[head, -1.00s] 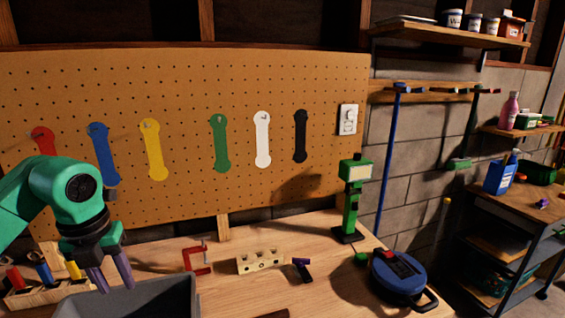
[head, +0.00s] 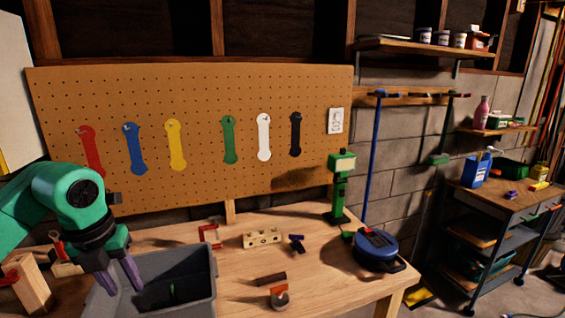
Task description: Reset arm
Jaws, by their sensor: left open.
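My left gripper (head: 122,277) hangs from the green arm at the lower left, with its two purple fingers pointing down and apart. It is over the left side of the grey bin (head: 190,257) on the workbench, and nothing shows between its fingers. A small green thing lies inside the bin. My right gripper is not in view.
The workbench (head: 245,275) holds a red clamp (head: 207,238), a wooden block with holes (head: 262,238), a green work lamp (head: 340,190), a blue reel (head: 375,248) and a tape roll (head: 280,297). A pegboard (head: 200,100) with coloured hanging tools stands behind. A cart (head: 500,205) is at the right.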

